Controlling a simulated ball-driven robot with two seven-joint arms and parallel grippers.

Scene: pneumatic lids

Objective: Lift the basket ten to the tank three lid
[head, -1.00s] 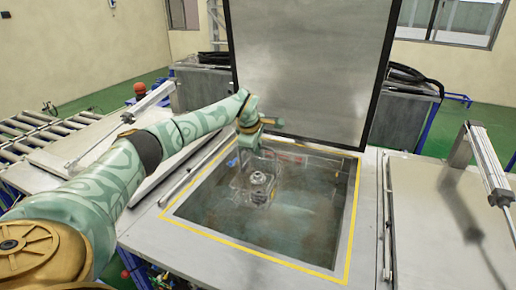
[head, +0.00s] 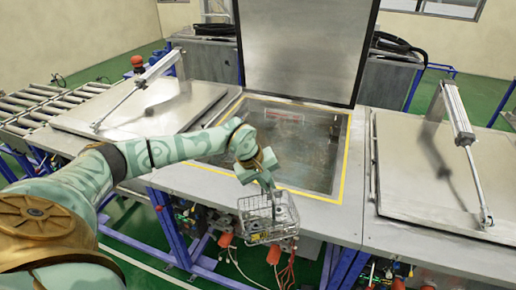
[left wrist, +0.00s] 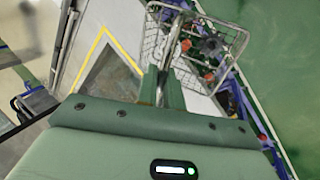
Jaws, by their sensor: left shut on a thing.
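A small wire basket (head: 268,218) hangs from my left gripper (head: 264,188), which is shut on it. In the head view the basket is in front of the open tank's front edge, above the hoses and fittings. In the left wrist view the basket (left wrist: 195,50) shows beyond the gripper fingers (left wrist: 165,90), with a dark round part inside. The open tank (head: 300,140) has a yellow-lined rim, and its grey lid (head: 300,50) stands raised behind it. I cannot read any tank or basket number. My right gripper is not in view.
Closed flat lids lie left (head: 150,105) and right (head: 430,170) of the open tank, each with a pneumatic cylinder. A roller conveyor (head: 40,105) is at far left. Red hoses (head: 285,270) hang below the basket. Green floor is open in front.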

